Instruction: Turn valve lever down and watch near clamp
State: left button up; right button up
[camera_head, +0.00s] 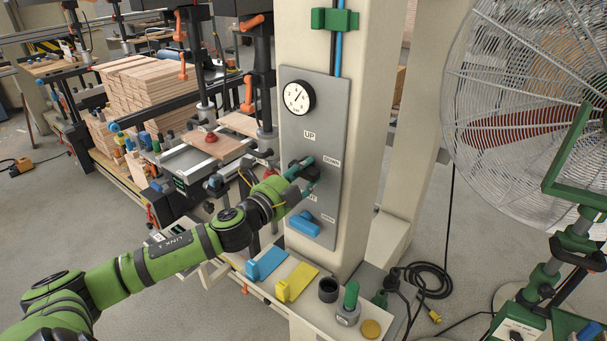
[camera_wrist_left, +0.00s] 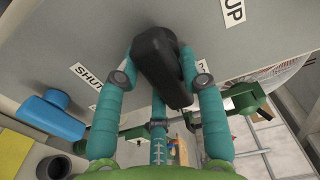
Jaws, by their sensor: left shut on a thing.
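The black valve lever (camera_head: 296,167) sits on the grey panel (camera_head: 325,110) of the cream column, below the "UP" label and beside the "DOWN" label. My left gripper (camera_head: 304,178) is at the lever. Clamps with orange handles stand at the press behind, the closest-looking one (camera_head: 248,93) left of the column. Whether its foot touches the wood is too small to tell. My right gripper is out of view.
A round gauge (camera_head: 297,97) is above the lever and a blue handle (camera_head: 304,224) below it. A large fan (camera_head: 530,95) stands at right. Cables lie on the floor.

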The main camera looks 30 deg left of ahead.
pick_arm(q)
jog(key=shift+r, duration=0.4)
jog(key=o, duration=1.1)
jog(key=shift+w, duration=0.1)
jog(key=shift+d+f, duration=0.1)
jog(key=shift+d, duration=0.1)
jog(key=shift+f, duration=0.1)
jog(key=shift+s+a+f, duration=0.2)
jog(key=shift+s, duration=0.2)
jog(key=s, duration=1.1)
jog(key=shift+s+a+r, duration=0.15)
jog(key=shift+a+r, duration=0.1)
jog(key=shift+a, duration=0.05)
